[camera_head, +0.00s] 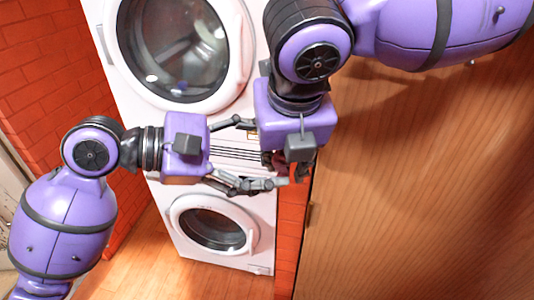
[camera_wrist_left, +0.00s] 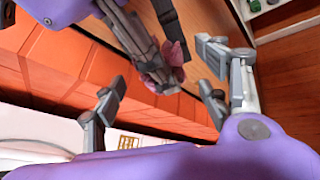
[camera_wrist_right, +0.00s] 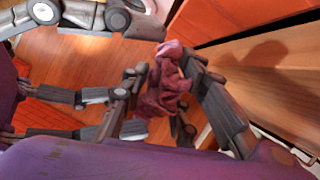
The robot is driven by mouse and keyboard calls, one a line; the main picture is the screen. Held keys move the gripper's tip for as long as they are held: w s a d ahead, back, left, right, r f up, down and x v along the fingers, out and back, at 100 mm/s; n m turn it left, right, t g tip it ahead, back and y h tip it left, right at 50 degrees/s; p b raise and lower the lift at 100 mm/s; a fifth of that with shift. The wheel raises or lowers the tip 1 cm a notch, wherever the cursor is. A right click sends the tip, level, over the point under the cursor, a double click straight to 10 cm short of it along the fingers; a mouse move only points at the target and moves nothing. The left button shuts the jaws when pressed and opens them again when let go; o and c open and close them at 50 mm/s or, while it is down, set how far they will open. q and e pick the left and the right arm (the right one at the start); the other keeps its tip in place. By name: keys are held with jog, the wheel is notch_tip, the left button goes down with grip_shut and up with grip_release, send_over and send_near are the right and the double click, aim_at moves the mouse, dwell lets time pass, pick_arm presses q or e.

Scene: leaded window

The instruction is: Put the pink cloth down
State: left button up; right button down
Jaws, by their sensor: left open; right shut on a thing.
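The pink cloth (camera_wrist_right: 163,92) is crumpled and hangs between the fingers of my right gripper (camera_wrist_right: 165,85), which is shut on it. A small part of the cloth also shows in the left wrist view (camera_wrist_left: 177,53), beside the right gripper's fingers. In the head view my right gripper (camera_head: 290,163) hides nearly all of the cloth. My left gripper (camera_head: 250,155) is open and empty, its fingers spread toward the right gripper. The left fingers also show wide apart in the left wrist view (camera_wrist_left: 165,92). The two grippers are close together in front of the white machines.
A white front-loading machine (camera_head: 236,88) stands above a second one (camera_head: 255,252), both with round doors closed. A wooden panel (camera_head: 400,200) fills the right side. Brick walls (camera_head: 40,65) flank the machines. The wooden floor (camera_head: 150,265) below is clear.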

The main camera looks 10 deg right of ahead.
pick_arm(q)
jog(key=shift+d+f, duration=0.15)
jog(key=shift+d, duration=0.35)
jog(key=c, duration=1.1)
jog(key=shift+c, duration=1)
pick_arm(e)
jog(key=c, duration=1.3)
grip_release()
jog(key=shift+r, duration=0.1)
